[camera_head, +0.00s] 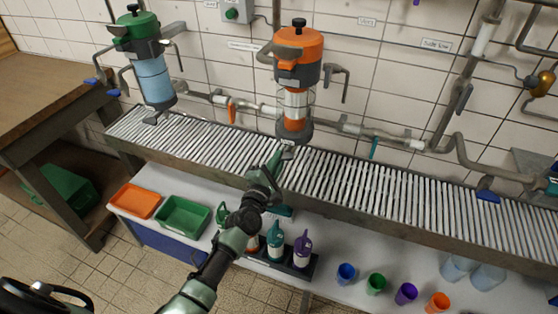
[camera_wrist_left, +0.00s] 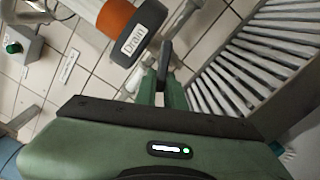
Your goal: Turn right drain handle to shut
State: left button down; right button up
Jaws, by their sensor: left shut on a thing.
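The orange filter housing (camera_head: 298,60) hangs on the tiled wall right of the green one. Its dark grey bottom collar (camera_head: 294,131) also shows in the left wrist view (camera_wrist_left: 140,35), with a white "Drain" label. My left gripper (camera_head: 284,153) is just below this collar. In the left wrist view its green fingers (camera_wrist_left: 164,85) are shut on a dark grey lever, the right drain handle (camera_wrist_left: 165,58). The fingers hide much of the handle, so its exact angle is hard to tell. My right gripper does not show.
A slatted metal rack (camera_head: 400,188) runs along the wall beneath the housings. Pipes with an orange valve lever (camera_head: 231,110) and a teal one (camera_head: 374,148) run behind. Below are a green tray (camera_head: 183,216), bottles (camera_head: 302,250) and several coloured cups.

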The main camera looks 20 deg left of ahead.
pick_arm(q)
jog(key=m, duration=0.2)
jog(key=r+m+p, duration=0.1)
jog(key=m, duration=0.2)
jog(key=shift+a+p, duration=0.1)
jog(key=shift+p, duration=0.2)
jog(key=shift+m, duration=0.4)
jog(key=c, duration=1.5)
grip_release()
jog(key=s, duration=0.7)
jog(key=shift+s, duration=0.4)
jog(key=shift+a, duration=0.1)
